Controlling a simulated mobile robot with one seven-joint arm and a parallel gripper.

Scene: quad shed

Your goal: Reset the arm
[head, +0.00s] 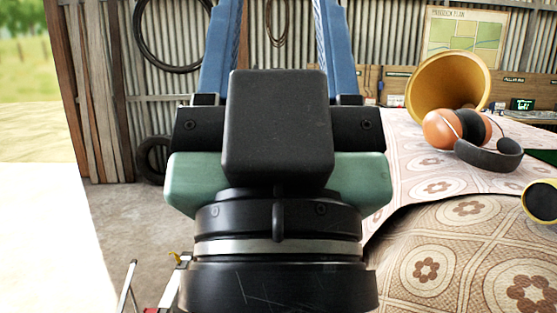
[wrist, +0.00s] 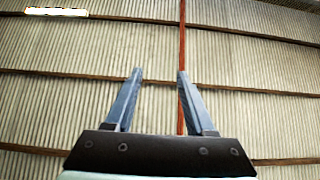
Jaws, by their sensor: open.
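My gripper (wrist: 160,73) is open and empty in the wrist view. Its two blue fingers stand apart with only the corrugated roof or wall sheeting behind them. In the head view my gripper rises close in front of the camera. Its black and green body fills the middle of the picture. The blue fingers run up past the top edge, so their tips are out of that view. Nothing is seen between the fingers in either view.
At the right, a patterned cloth surface (head: 400,175) bears a yellow bucket-like thing (head: 430,85), orange and black earmuffs (head: 437,130) and a yellow-rimmed round thing (head: 540,200). A corrugated wall (head: 185,95) with hanging hoses stands behind. Bare floor (head: 125,215) shows at the left.

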